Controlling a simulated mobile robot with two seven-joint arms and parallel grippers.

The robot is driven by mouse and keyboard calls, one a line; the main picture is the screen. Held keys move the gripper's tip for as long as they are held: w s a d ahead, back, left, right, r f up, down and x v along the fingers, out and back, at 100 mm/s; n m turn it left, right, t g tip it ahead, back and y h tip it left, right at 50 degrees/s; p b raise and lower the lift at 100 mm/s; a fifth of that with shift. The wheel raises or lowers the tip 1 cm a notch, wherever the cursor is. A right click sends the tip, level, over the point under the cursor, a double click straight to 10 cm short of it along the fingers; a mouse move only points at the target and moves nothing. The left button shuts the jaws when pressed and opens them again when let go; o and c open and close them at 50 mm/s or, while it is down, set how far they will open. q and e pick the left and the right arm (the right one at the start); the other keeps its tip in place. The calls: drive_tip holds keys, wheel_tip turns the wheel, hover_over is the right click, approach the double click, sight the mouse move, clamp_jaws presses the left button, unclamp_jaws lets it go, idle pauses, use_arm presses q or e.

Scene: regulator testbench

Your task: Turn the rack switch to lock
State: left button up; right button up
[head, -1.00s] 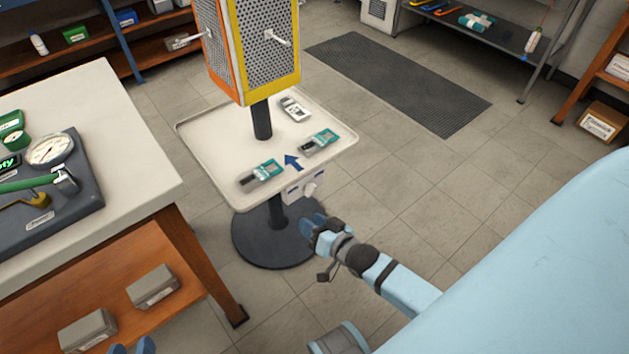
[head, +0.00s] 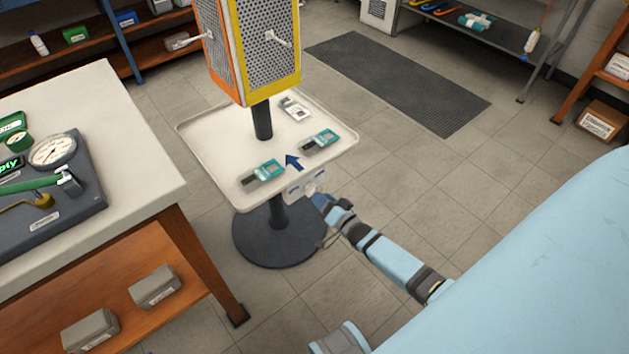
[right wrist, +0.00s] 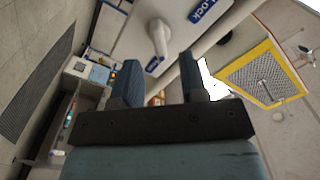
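The rack switch is a white knob on a pale panel (head: 292,193) at the front edge of the rack's tray. In the right wrist view the knob (right wrist: 158,38) shows large, with its lever end toward a small blue label (right wrist: 153,64) that I cannot read. A blue "Lock" label (right wrist: 208,10) lies to the right of the knob. My right gripper (head: 320,201) is just in front of the panel. In the right wrist view its fingers (right wrist: 159,80) are apart with nothing held between them, and the knob is beyond the gap. My left gripper is out of view.
The tray (head: 190,130) carries several handheld devices and a blue arrow. A perforated tower (head: 265,50) rises above it on a post with a round base (head: 277,240). A workbench (head: 130,150) with a gauge panel stands at left. Floor to the right is clear.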

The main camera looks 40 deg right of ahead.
sight(314, 191)
drive_tip(key=w, duration=0.3)
drive_tip(key=shift+w+a+b, duration=0.15)
drive_tip(key=shift+w+b, duration=0.15)
drive_tip(key=shift+b, duration=0.05)
drive_tip(key=shift+w, duration=0.3)
clamp_jaws()
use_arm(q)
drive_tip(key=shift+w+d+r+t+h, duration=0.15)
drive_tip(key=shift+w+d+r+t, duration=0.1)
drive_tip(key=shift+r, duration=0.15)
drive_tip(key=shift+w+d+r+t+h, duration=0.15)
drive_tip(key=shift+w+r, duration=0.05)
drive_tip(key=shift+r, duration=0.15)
